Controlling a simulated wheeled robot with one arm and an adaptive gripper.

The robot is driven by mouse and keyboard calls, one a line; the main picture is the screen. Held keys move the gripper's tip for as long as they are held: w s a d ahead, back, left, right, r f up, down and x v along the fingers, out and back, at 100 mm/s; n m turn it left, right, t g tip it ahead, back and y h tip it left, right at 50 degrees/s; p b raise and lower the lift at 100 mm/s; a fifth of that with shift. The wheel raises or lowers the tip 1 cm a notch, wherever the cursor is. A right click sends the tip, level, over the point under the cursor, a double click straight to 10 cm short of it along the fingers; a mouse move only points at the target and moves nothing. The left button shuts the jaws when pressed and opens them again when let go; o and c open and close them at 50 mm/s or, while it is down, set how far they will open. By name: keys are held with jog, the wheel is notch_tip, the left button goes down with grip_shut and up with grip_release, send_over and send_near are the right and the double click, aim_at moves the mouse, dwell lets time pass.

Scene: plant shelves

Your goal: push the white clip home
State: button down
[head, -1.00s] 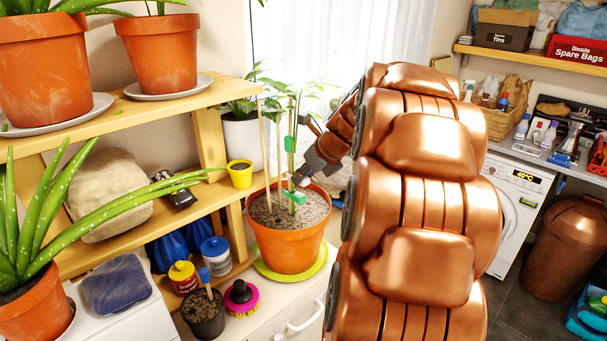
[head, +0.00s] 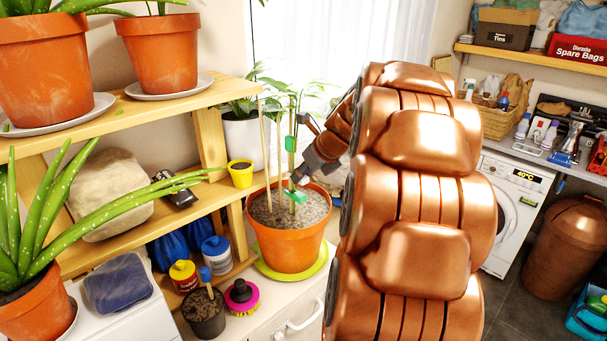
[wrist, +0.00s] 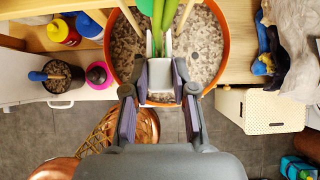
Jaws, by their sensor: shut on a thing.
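The white clip (wrist: 161,74) shows in the wrist view between my fingertips, with its prongs pointing at the green stem (wrist: 158,18). My gripper (wrist: 160,92) is shut on the clip's block, over the near side of the pot. In the head view my gripper (head: 308,172) reaches the plant from the right, just above the soil. The orange pot (head: 287,242) holds the stem, thin wooden stakes (head: 265,150) and green clips (head: 290,143). I cannot tell whether the prongs are fully around the stem and stake.
The pot stands on a lime saucer (head: 262,267). A small yellow pot (head: 240,173) and the wooden shelf post (head: 211,150) are close on the left. A pink brush (head: 241,297) and a dark pot (head: 204,313) are in front. Leaves of a white-potted plant (head: 243,140) stand behind.

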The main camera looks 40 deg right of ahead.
jog(key=shift+w, duration=0.35)
jog(key=c, duration=0.8)
grip_release()
jog(key=shift+c, duration=0.2)
jog(key=shift+s+r, duration=0.1)
jog(key=v, duration=1.1)
jog(key=shift+s+r, duration=0.25)
